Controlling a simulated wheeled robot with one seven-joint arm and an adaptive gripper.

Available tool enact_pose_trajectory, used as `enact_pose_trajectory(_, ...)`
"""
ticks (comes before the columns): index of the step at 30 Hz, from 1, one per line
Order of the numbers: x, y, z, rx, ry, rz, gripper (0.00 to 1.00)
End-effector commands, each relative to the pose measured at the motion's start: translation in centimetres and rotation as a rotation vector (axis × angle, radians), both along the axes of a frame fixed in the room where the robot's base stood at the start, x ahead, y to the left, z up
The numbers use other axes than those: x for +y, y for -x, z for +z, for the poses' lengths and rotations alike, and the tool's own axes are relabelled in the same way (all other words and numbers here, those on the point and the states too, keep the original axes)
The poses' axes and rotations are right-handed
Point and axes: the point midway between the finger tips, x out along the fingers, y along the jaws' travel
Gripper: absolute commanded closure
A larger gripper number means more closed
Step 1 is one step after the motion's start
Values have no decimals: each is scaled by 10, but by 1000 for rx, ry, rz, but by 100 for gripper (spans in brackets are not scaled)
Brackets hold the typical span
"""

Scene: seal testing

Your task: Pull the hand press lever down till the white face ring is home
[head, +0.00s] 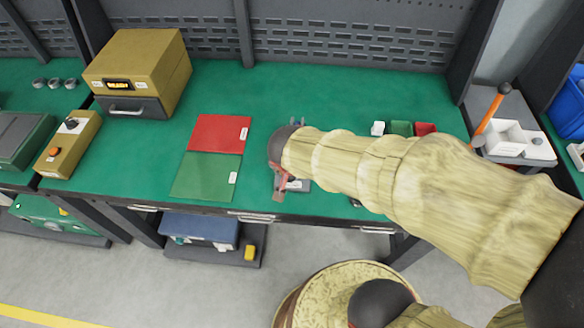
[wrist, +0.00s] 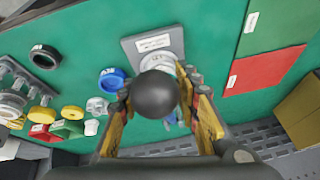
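In the wrist view a black ball knob (wrist: 155,93) is close to the camera, between the spread fingers of my gripper (wrist: 160,88). Gaps show between the ball and both fingers, so the gripper is open around it. The ball hides most of what it is fixed to; no lever rod shows. Beyond it is a grey base plate (wrist: 140,44) with a white label and a pale round part (wrist: 160,62), partly covered. I cannot tell whether this part is the white face ring. In the head view my gripper (head: 281,183) is low at the bench front, largely hidden by my arm.
Left of the knob in the wrist view are a blue ring (wrist: 112,78), a black ring (wrist: 45,56) and yellow pieces. The head view shows red (head: 218,132) and green (head: 206,177) mats, and at the right an orange lever (head: 490,115) with a black knob.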

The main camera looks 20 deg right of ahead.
Motion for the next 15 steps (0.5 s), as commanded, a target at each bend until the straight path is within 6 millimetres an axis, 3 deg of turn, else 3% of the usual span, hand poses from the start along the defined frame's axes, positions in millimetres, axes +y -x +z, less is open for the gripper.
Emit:
enact_pose_trajectory(8,2,3,11,-5,-1,1,68)
enact_pose_trajectory(15,8,21,52,-7,-4,2,68)
